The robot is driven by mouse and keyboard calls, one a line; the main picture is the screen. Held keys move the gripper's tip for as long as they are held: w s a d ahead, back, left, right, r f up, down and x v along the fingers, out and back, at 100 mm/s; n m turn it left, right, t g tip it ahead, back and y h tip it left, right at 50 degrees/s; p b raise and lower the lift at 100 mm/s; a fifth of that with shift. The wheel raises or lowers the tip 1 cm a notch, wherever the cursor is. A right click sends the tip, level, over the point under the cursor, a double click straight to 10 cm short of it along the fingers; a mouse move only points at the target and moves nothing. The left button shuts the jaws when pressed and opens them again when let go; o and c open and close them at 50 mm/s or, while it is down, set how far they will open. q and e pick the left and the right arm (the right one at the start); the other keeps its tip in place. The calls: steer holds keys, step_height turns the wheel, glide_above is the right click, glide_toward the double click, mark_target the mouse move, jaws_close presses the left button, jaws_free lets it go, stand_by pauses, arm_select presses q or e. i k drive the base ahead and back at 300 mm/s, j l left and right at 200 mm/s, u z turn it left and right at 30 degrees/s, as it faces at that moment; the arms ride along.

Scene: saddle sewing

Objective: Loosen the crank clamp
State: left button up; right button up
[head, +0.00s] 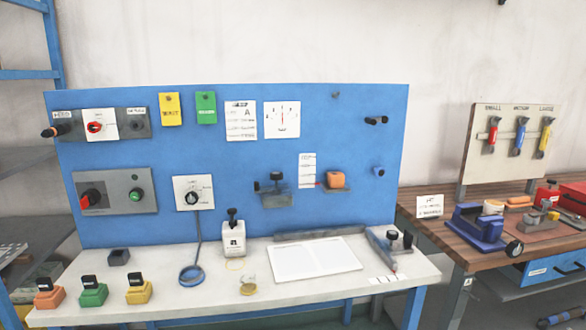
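No part is clearly readable as the crank clamp. One candidate is the grey bracket with a dark knob (275,190) on the blue panel. Another is the grey fixture with dark knobs (388,246) at the right end of the white table. A dark handle with an orange tip (55,131) sticks out at the panel's upper left. All are too small to tell how tight they are. Neither of my grippers is in view.
The blue panel (230,120) stands behind the white table (215,300). Orange (49,299), green (94,294) and yellow (138,292) blocks sit at its front left. A wooden bench (455,245) with tools stands at right.

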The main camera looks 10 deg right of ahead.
mark_target(380, 171)
steer(key=i+l, duration=0.1)
steer(key=l, duration=0.35)
steer(key=i+l+z, duration=0.1)
steer(key=l, duration=0.3)
steer(key=i+l, duration=0.2)
steer(key=l, duration=0.25)
steer(key=i+l+z, duration=0.15)
steer(key=l, duration=0.25)
